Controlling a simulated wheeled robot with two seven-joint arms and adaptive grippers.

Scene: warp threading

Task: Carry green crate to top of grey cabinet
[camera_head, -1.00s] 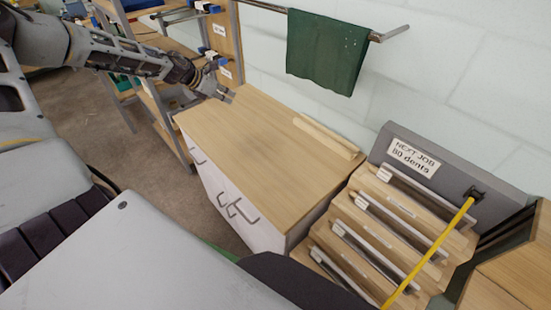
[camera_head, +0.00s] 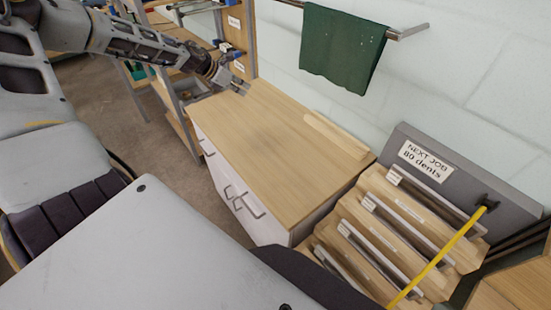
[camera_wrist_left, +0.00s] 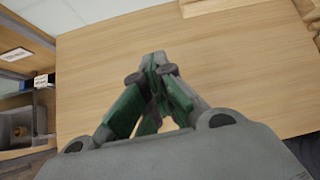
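A low cabinet with a wooden top (camera_head: 275,145) and a pale grey-white front with handles stands against the wall. Its top is bare except for a wooden strip. My left gripper (camera_head: 242,87) is over the far left end of this top. In the left wrist view its fingers (camera_wrist_left: 158,66) meet at the tips, show green and grey parts, and hold no visible object. The wooden top (camera_wrist_left: 235,65) fills most of that view. I cannot make out a green crate in either view. My right gripper is not in view.
The wooden strip (camera_head: 337,136) lies along the cabinet's wall edge. A rack of slotted wooden pieces (camera_head: 400,235) with a "NEXT JOB 80 dents" sign (camera_head: 426,160) stands to the right. A green cloth (camera_head: 342,48) hangs on a rail above. Shelving (camera_head: 180,105) stands left.

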